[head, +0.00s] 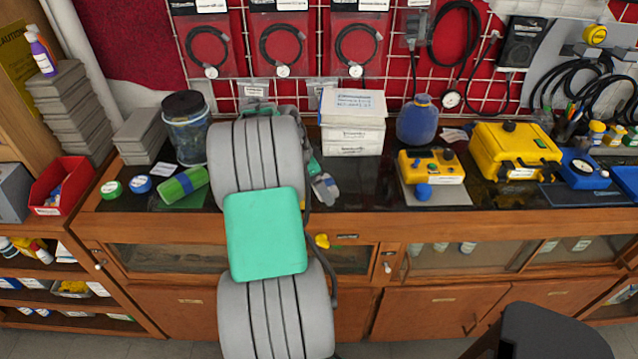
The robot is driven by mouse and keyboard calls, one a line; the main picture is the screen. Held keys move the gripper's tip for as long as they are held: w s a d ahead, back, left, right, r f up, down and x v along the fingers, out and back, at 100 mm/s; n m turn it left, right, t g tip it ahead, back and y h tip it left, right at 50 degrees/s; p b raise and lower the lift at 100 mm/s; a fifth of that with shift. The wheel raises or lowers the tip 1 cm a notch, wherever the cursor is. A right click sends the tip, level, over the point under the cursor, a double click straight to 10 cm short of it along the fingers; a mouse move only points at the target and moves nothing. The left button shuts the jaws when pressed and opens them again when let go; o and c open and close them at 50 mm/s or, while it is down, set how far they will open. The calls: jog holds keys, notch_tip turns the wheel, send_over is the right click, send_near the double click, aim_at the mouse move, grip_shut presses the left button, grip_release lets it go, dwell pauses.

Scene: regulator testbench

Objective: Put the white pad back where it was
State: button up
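I cannot pick out the white pad with certainty. A small flat white piece (165,169) lies on the dark bench top beside the green roll, and a pale flat sheet (408,197) lies under the yellow instrument at the front of the bench. Either could be a pad; I cannot tell. My grey and teal arm reaches over the bench at left of centre and covers much of the view there. A grey end part, probably my gripper (325,188), shows just right of the arm, low over the bench. Its fingers and anything between them are not clear.
White boxes (352,122) stand right of my arm. A blue flask (418,122), a yellow instrument (432,166) and a yellow case (516,150) stand further right. A dark jar (187,135) and green roll (182,187) are left. A dark chair (550,335) stands front right.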

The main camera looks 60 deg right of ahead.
jog(key=shift+r, duration=0.25)
jog(key=p+v, duration=0.1)
jog(key=v, duration=1.1)
jog(key=w+a+r+n+t, duration=0.1)
jog(key=w+a+n+t, duration=0.1)
jog(key=w+a+n, duration=0.45)
jog(key=w+a+r+n+t, duration=0.1)
jog(key=w+a+r+n, duration=0.2)
jog(key=a, duration=0.6)
jog(key=s+a+f+n+t+y, duration=0.1)
jog(key=a+f+n, duration=0.2)
jog(key=a+n, duration=0.5)
jog(key=s+a+f+n+t+y, duration=0.2)
jog(key=a+n, duration=0.7)
jog(key=a, duration=1.2)
jog(key=shift+s+a+f, duration=0.15)
jog(key=shift+s+f, duration=0.2)
jog(key=shift+f, duration=0.1)
